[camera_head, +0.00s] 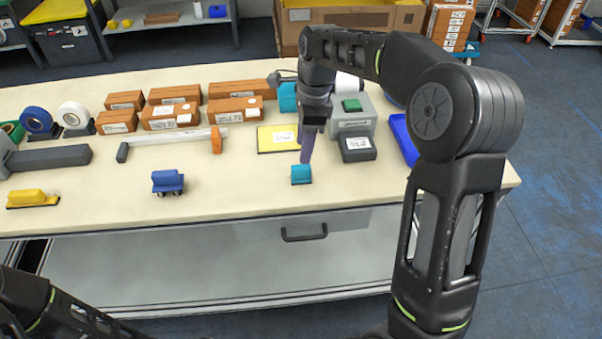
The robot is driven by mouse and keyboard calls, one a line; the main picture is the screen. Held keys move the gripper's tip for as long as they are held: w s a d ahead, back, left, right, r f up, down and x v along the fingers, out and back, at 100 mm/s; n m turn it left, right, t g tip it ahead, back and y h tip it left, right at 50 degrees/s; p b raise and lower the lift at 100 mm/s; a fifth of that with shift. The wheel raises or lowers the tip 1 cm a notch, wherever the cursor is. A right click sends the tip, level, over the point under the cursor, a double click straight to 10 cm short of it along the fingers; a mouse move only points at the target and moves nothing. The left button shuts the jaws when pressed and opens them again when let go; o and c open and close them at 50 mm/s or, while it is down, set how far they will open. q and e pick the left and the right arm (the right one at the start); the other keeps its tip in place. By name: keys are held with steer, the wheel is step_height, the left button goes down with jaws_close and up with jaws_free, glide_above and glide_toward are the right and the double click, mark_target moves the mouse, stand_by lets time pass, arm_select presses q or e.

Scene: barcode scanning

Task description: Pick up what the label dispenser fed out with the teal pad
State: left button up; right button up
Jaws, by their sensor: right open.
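The teal pad (301,175), a small teal block, sits on the table near its front edge. My right gripper (306,160) points down just above and behind it, open; whether its fingers touch the pad cannot be told. A grey machine (352,122) with a green top block, likely the label dispenser, stands behind to the right. A white label (358,143) lies on the dark block at its front. My left arm shows only at the bottom left corner; its gripper is out of view.
A yellow pad (265,139) with a white label lies left of the machine. A blue tray (402,140) is partly hidden by my right arm. A blue wheeled block (168,182) and a yellow block (34,199) stand near the front edge. Several brown boxes (175,94) line the back.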

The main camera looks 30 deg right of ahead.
mark_target(301, 167)
steer(key=shift+a+f, duration=0.15)
steer(key=shift+f, duration=1.15)
steer(key=shift+f+p, duration=0.45)
steer(key=shift+f, duration=0.05)
steer(key=f, duration=0.4)
steer(key=shift+a+f+p, duration=0.1)
steer(key=shift+a+p, duration=0.1)
steer(key=shift+p, duration=0.2)
jaws_close()
